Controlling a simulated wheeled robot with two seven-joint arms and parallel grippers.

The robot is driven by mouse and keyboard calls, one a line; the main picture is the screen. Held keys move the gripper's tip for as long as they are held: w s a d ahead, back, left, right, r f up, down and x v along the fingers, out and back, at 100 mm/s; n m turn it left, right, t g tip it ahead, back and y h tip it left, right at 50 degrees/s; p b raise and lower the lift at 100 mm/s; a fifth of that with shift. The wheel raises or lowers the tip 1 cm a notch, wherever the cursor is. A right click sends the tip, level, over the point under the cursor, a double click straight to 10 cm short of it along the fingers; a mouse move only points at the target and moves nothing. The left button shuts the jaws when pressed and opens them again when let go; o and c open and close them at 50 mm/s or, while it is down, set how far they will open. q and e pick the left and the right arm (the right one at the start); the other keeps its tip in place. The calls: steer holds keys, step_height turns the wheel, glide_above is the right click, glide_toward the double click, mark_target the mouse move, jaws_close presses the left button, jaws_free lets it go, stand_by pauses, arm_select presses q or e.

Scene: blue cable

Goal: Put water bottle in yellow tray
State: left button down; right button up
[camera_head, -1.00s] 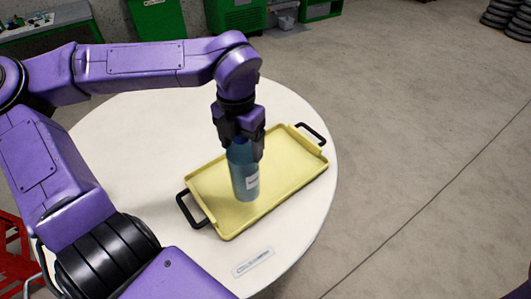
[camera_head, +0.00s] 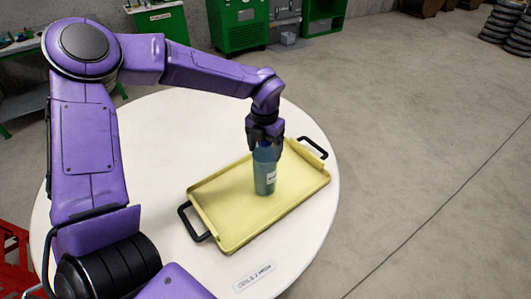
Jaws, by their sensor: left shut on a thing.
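My right gripper is not in view.
The tray lies on a round white table (camera_head: 120,135) near its right edge. A small printed label (camera_head: 254,276) lies at the table's front. Bare table is left of the tray. A red crate (camera_head: 15,262) stands at lower left, green cabinets (camera_head: 238,25) at the back.

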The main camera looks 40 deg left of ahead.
arm_select(q)
steer(key=shift+w+f, duration=0.3)
step_height(320, 180, down, 2)
steer(key=shift+f+p, duration=0.1)
steer(key=shift+p, duration=0.65)
steer(key=shift+f, duration=0.55)
jaws_free()
steer(key=shift+s, duration=0.1)
step_height(320, 180, up, 12)
steer(key=shift+r+b, duration=0.15)
steer(key=shift+b, duration=1.1)
steer(key=shift+a, duration=0.1)
